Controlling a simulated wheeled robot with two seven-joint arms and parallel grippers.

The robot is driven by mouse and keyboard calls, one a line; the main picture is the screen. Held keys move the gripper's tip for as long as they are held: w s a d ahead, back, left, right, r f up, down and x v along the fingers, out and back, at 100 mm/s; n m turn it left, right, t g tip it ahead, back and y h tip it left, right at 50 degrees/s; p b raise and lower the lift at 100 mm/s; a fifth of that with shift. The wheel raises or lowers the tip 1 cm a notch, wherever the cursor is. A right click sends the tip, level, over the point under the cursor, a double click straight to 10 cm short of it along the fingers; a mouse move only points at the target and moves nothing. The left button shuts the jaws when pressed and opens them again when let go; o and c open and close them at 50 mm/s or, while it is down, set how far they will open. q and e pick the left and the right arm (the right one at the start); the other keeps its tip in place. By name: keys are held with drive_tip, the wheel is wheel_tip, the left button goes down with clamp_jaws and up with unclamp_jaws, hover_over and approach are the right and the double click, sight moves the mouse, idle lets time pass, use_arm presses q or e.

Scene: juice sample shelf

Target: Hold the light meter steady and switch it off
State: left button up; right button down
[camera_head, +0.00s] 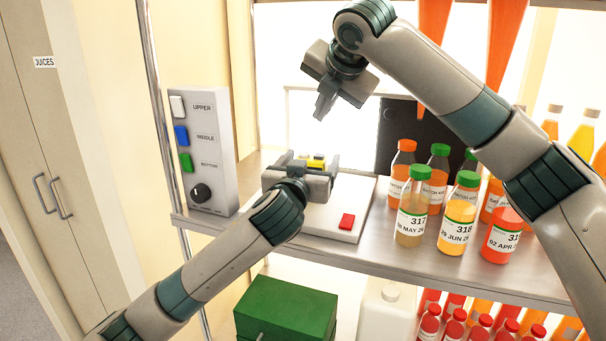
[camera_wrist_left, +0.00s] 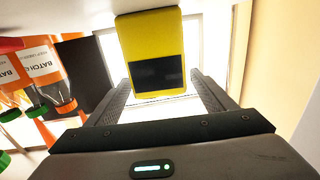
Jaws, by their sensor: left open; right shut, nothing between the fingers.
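The light meter appears to be the yellow unit (camera_head: 317,161) with a dark display, mostly hidden behind my left gripper in the head view. The left wrist view shows its yellow body (camera_wrist_left: 150,32) and dark screen. A white base (camera_head: 318,222) with a red button (camera_head: 347,221) lies under my left gripper; whether it belongs to the meter I cannot tell. My left gripper (camera_head: 308,161) is open, its fingers on either side of the yellow unit; contact is not clear. My right gripper (camera_head: 321,112) is shut and empty, above and behind the yellow unit, fingers pointing down.
Several juice bottles (camera_head: 463,222) stand on the shelf (camera_head: 460,268) to the right. A switch panel (camera_head: 209,150) with white, blue and green switches and a dark knob stands at left. Below are a green box (camera_head: 287,307), a white canister (camera_head: 388,313) and red-capped bottles.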

use_arm(q)
drive_tip(key=v, duration=0.7)
drive_tip(key=shift+s+a, duration=0.1)
drive_tip(key=shift+s, duration=0.3)
